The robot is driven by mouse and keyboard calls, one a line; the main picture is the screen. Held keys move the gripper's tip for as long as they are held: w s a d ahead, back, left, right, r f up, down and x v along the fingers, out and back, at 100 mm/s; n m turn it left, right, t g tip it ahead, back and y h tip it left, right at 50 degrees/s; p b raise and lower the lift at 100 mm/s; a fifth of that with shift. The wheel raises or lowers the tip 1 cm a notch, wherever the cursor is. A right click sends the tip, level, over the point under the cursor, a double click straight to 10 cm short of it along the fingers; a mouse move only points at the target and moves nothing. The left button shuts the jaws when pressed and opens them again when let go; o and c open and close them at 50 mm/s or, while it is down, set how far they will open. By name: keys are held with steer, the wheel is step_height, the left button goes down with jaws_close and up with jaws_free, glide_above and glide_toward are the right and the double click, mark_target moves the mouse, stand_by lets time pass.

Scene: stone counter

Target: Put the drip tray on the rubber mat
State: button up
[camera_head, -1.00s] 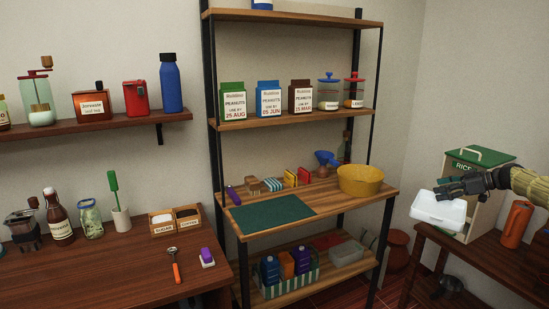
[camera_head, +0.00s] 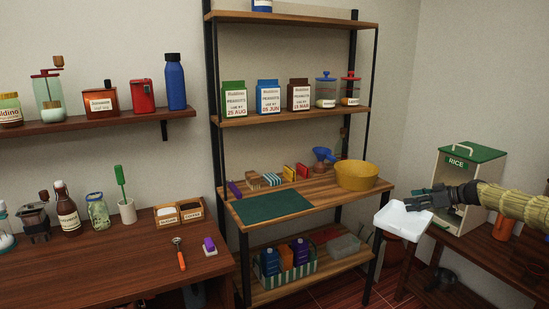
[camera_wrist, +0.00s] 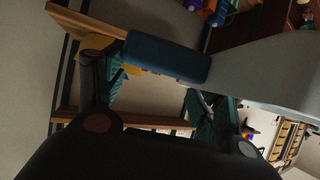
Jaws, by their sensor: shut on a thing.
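The white drip tray (camera_head: 396,222) is in the air at the right of the head view, tilted, to the right of the open shelf unit. My gripper (camera_head: 424,200) is shut on its far edge. The rubber mat (camera_head: 272,206) is a flat dark green rectangle on the left part of the shelf unit's middle board. Its top is bare. The tray is apart from the mat, to its right.
A yellow bowl (camera_head: 357,176) stands on the same board, between mat and tray. A blue funnel (camera_head: 322,155) and several small blocks line the back of the board. A rice bin (camera_head: 468,185) stands behind my arm. A lower shelf holds a striped crate (camera_head: 288,279).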

mark_target(392, 213)
steer(key=shift+m+t+h, duration=0.4)
steer(key=shift+m+h, duration=0.1)
steer(key=shift+m, duration=0.1)
steer(key=a+f, duration=0.4)
steer(key=a, duration=0.1)
steer(key=w+a+f, duration=0.1)
steer(key=a+f, duration=0.1)
steer(key=shift+a+f, duration=0.2)
steer(key=shift+a, duration=0.1)
steer(key=s+a+f+m+t+h, duration=0.1)
steer(key=s+a+f, duration=0.2)
steer(key=a+f, duration=0.3)
steer(key=s+a+f+m+h, duration=0.1)
steer(key=s+a+f+m, duration=0.1)
steer(key=s+a+f, duration=0.4)
steer(key=s+a+f+m+t+h, duration=0.15)
steer(key=a+f, duration=0.25)
steer(key=a, duration=0.4)
steer(key=s+a+f+h, duration=0.25)
steer(key=s+a, duration=0.25)
steer(key=s, duration=0.3)
steer(key=s+a+r+m+h, duration=0.1)
steer(key=s+a+r, duration=0.1)
steer(key=s, duration=1)
steer(key=s+a+r+m+h+p, duration=0.1)
steer(key=s+a+m, duration=0.1)
steer(key=s, duration=1.1)
steer(key=shift+r, duration=0.4)
steer(key=shift+s+d+m+t, duration=0.1)
steer(key=shift+m+t, duration=0.15)
